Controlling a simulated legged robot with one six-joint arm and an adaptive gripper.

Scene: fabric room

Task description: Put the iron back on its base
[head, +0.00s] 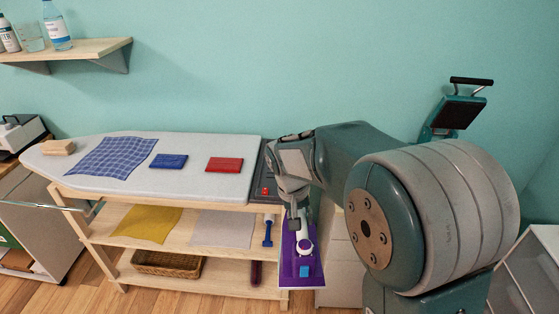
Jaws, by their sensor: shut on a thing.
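The iron (303,262), purple and white with a light blue part, hangs at the right end of the ironing board, in front of the shelves. My gripper (299,222) is shut on it from above; the fingers and the grip are small and partly hidden. A dark grey panel with a red switch, which looks like the iron's base (262,186), sits at the right end of the board, up and left of the iron. My arm hides part of this base. The iron is apart from the visible part of the base.
The ironing board (215,143) bears a checked blue cloth (112,157), a blue folded cloth (169,161), a red folded cloth (224,164) and a wooden block (58,147). Shelves below hold a yellow cloth (147,224), a grey cloth (222,228) and a wicker basket (167,265).

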